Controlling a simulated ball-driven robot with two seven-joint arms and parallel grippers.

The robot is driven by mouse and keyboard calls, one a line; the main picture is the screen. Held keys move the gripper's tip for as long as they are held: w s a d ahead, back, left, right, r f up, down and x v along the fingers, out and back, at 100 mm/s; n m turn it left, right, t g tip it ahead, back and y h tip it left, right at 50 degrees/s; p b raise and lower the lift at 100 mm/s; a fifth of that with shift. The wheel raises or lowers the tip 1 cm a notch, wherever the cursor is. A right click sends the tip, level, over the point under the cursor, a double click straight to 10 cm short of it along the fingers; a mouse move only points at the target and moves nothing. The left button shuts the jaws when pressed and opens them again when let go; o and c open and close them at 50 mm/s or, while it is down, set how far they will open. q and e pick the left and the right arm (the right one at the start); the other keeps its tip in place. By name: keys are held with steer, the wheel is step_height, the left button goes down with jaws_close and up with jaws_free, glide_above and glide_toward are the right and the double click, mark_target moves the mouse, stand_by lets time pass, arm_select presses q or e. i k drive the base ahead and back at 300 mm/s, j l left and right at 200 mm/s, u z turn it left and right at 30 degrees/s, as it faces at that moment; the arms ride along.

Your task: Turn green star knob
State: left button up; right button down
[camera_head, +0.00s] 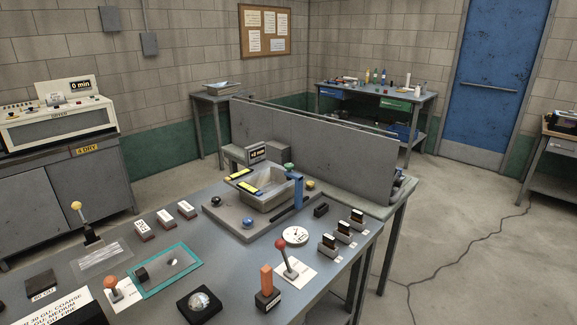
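A small green knob (289,166) stands at the back right of the sink basin, behind the blue spout. Its exact star shape is too small to tell. The grey sink unit (243,210) has a basin (262,198) with yellow-marked strips (243,187) across it. A yellowish knob (310,184) sits at its right corner, a dark knob (215,201) at its left and a blue knob (248,222) at its front. A blue upright spout (298,190) stands by the right rim. Neither of my grippers is in view.
The blue-grey table (215,260) also bears a red-topped lever (280,244), an orange block (266,280), a white gauge (295,236), a teal-framed tray (190,254) and several dark blocks. A grey partition (320,150) rises behind the sink. Open floor (470,240) lies at right.

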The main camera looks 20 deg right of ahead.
mark_target(288, 166)
steer(key=i+l+u, duration=0.15)
steer(key=l+u, duration=0.15)
steer(key=l, duration=0.6)
steer(key=l+u, duration=0.3)
steer(key=l, duration=0.6)
